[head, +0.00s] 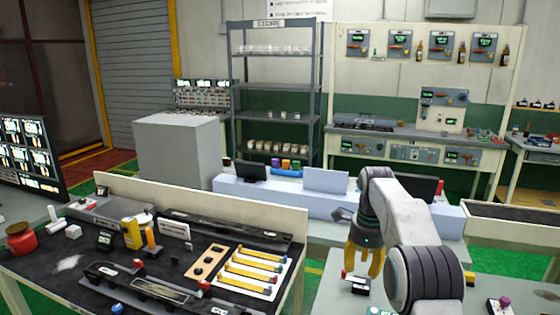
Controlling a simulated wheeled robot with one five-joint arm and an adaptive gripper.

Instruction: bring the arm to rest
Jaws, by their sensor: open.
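Whether the fingertips touch anything cannot be told.
A black-topped workbench (60,263) on the left holds dark trim strips (235,236), a yellow container (132,232), a red pot (20,238) and a tray of yellow strips (250,272). A grey cabinet (175,155) and a store shelf (275,100) stand behind. Green floor shows between the benches.

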